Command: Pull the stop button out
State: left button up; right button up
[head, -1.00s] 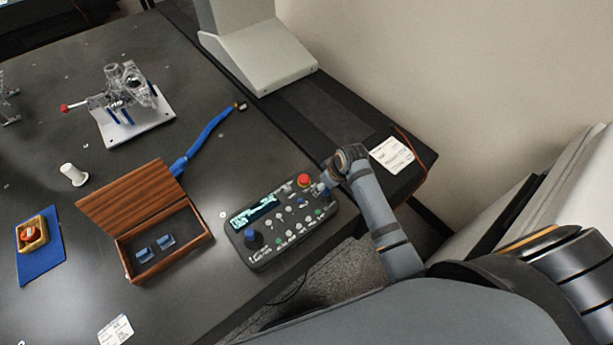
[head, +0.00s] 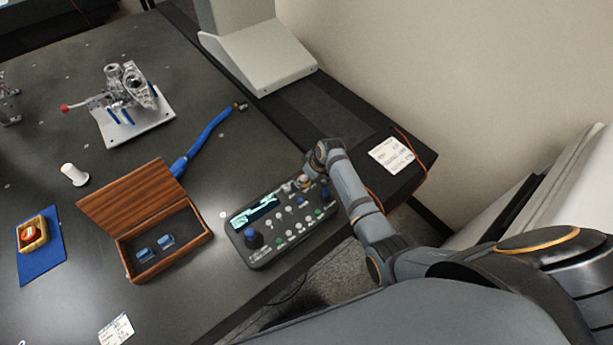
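The dark control panel (head: 264,226) lies near the right edge of the grey table, with a lit display, a blue knob (head: 253,238) and several small buttons and toggles. The red stop button is at the panel's far right corner. It is now almost wholly hidden behind my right wrist and gripper. My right gripper (head: 305,182) is over that corner, pointing down at the button's place. Its fingers are small and mostly covered by the wrist, so I cannot tell whether they are open or touch the button. My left gripper is not in view.
An open wooden box (head: 190,246) with blue blocks stands left of the panel. A blue strap-like tool (head: 208,135), a white spool (head: 73,174), a metal fixture (head: 138,118) and a blue mat (head: 42,271) are farther off. A pale machine column (head: 262,62) stands behind.

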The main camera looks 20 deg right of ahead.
jog(key=shift+f, duration=0.1)
grip_shut()
jog(key=shift+w+r+p, duration=0.1)
jog(key=shift+r+p, duration=0.5)
jog(key=shift+p, duration=0.4)
jog(key=shift+f, duration=0.15)
jog(key=shift+c, duration=1.9)
grip_release()
jog(key=o, duration=0.4)
